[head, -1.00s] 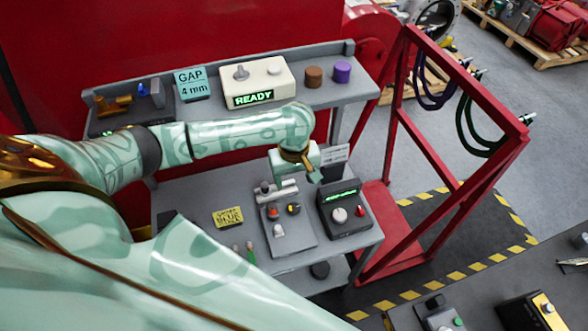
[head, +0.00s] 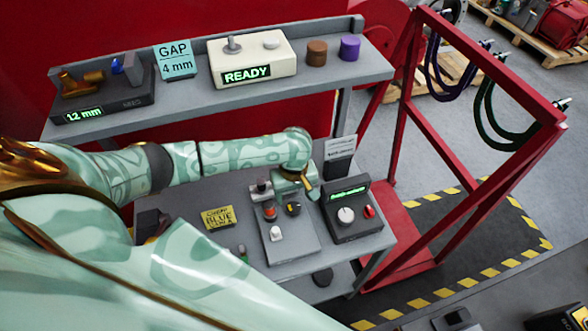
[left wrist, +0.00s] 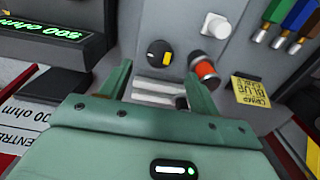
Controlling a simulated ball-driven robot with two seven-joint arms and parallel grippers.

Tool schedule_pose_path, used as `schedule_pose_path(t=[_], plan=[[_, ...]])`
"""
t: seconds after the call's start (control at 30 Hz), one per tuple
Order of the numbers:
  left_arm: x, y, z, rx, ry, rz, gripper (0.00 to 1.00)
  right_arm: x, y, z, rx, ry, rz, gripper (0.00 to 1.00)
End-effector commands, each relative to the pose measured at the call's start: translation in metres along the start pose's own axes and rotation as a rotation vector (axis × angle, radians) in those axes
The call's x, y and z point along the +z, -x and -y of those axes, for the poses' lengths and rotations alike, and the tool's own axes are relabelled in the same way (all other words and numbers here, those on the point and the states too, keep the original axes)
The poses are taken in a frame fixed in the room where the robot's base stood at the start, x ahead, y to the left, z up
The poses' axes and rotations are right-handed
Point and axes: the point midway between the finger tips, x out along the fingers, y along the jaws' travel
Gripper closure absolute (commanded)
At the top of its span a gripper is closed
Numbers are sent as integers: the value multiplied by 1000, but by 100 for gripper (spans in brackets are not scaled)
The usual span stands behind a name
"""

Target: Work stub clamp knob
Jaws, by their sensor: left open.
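A grey panel (head: 286,243) on the lower bench carries several controls. They are a black knob with a yellow mark (head: 292,208), a red-orange capped cylinder (head: 269,210) and a white knob (head: 275,233). I cannot tell which is the stub clamp knob. In the left wrist view the black knob (left wrist: 160,53) lies beyond and between my fingers, the red-orange cylinder (left wrist: 204,68) is near the right finger, and metal bars (left wrist: 158,90) lie between the fingers. My left gripper (left wrist: 158,85) is open and empty, low over the panel's far end. My right gripper is not in view.
A black box with a green display and knobs (head: 352,215) stands close to the right of the panel. A yellow card (head: 217,218) lies to its left. The upper shelf (head: 215,105) overhangs behind. A red frame (head: 455,160) stands at the right.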

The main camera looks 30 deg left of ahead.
Motion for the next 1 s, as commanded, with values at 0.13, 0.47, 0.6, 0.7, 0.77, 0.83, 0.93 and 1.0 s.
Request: schedule_pose_path(t=[0.13,0.47,0.6,0.7,0.77,0.83,0.93,1.0], plan=[[0,-36,0,-2,0,1,38,2,-17,1,-1,0,2,64],[0,-59,0,0,0,-1,38,4,-25,2,-1,-1,3,64],[0,-58,0,0,-1,-1,38,4,-25,2,-2,-1,3,64],[0,-58,0,0,-1,-1,47,3,-25,3,-3,-2,2,64],[0,-58,0,0,-1,-1,63,3,-25,3,-4,-2,2,64],[0,-58,0,0,-1,-1,83,3,-25,4,-4,-2,2,64],[0,-58,0,0,-1,-1,83,3,-25,4,-4,-2,2,64],[0,-58,0,0,-3,-1,83,3,-23,4,-4,-2,2,64]])
